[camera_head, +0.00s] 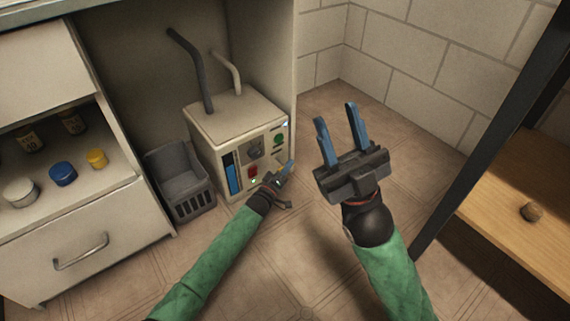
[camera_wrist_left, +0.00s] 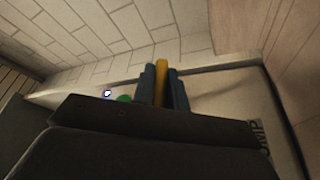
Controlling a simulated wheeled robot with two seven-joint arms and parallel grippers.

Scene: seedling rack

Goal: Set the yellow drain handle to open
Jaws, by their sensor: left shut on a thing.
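The yellow drain handle (camera_wrist_left: 161,75) shows in the left wrist view as an upright yellow bar between the two blue fingers. My left gripper (camera_wrist_left: 163,85) is shut on it. In the head view my left gripper (camera_head: 286,171) is at the lower right of the white pump box (camera_head: 213,122), in front of its panel. There the handle is hidden by the gripper, and I cannot tell its setting. My right gripper (camera_head: 338,122) is open and empty, raised above the floor to the right of the box.
The panel has a green button (camera_head: 279,139), a red button (camera_head: 252,170) and a blue gauge (camera_head: 233,174). A grey basket (camera_head: 182,182) stands left of the box. A drawer cabinet (camera_head: 90,240) is at left, a wooden shelf (camera_head: 520,175) at right. The floor between is clear.

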